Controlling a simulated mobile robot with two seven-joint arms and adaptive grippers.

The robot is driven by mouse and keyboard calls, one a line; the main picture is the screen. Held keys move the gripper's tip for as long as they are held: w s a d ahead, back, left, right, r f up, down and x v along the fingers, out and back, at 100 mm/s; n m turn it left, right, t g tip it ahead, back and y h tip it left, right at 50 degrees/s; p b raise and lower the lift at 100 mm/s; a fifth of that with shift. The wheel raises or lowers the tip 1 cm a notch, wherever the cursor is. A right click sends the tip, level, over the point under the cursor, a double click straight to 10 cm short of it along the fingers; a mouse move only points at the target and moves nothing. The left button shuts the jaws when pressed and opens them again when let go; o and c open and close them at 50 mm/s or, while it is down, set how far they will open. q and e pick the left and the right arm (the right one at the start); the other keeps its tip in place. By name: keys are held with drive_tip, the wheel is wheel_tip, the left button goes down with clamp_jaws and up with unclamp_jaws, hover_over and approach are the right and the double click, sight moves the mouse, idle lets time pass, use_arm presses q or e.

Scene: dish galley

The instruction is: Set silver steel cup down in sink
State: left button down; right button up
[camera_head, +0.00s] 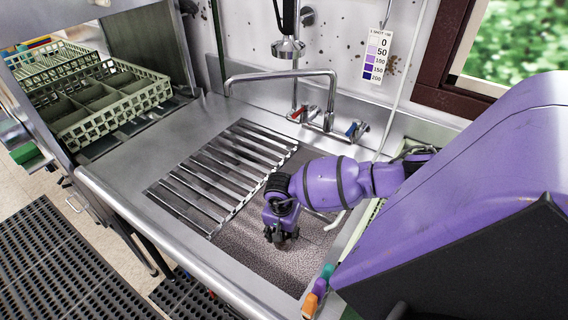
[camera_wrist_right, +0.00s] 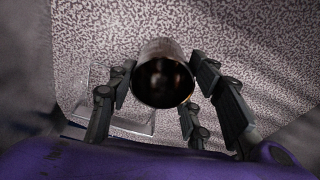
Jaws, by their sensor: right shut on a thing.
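The silver steel cup (camera_wrist_right: 162,82) shows in the right wrist view, its round open mouth facing the camera and dark inside. My right gripper (camera_head: 281,236) reaches down into the sink (camera_head: 258,264), over its speckled floor. In the right wrist view the dark fingers of that gripper (camera_wrist_right: 163,70) are shut on the cup from both sides. The speckled floor lies behind the cup; I cannot tell whether the cup touches it. In the head view the cup is hidden by my gripper and arm. My left gripper is not in view.
A slatted steel grate (camera_head: 222,176) covers the sink's left part. A faucet (camera_head: 280,76) arches over the back. In the wrist view a clear, square-edged thing (camera_wrist_right: 128,118) lies left of the cup.

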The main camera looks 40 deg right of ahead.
sight(284, 243)
drive_tip(key=shift+f, duration=2.55)
drive_tip(key=shift+f+b, duration=0.4)
drive_tip(key=shift+f, duration=0.25)
drive_tip(key=o, duration=1.1)
drive_tip(key=shift+r, duration=0.1)
drive_tip(key=shift+w+r, duration=0.1)
drive_tip(key=shift+r, duration=0.3)
drive_tip(key=r, duration=0.4)
drive_tip(key=r+p, duration=0.1)
drive_tip(key=r, duration=0.3)
drive_tip(key=s+a+r, duration=0.1)
drive_tip(key=r, duration=0.3)
drive_tip(key=shift+r, duration=0.15)
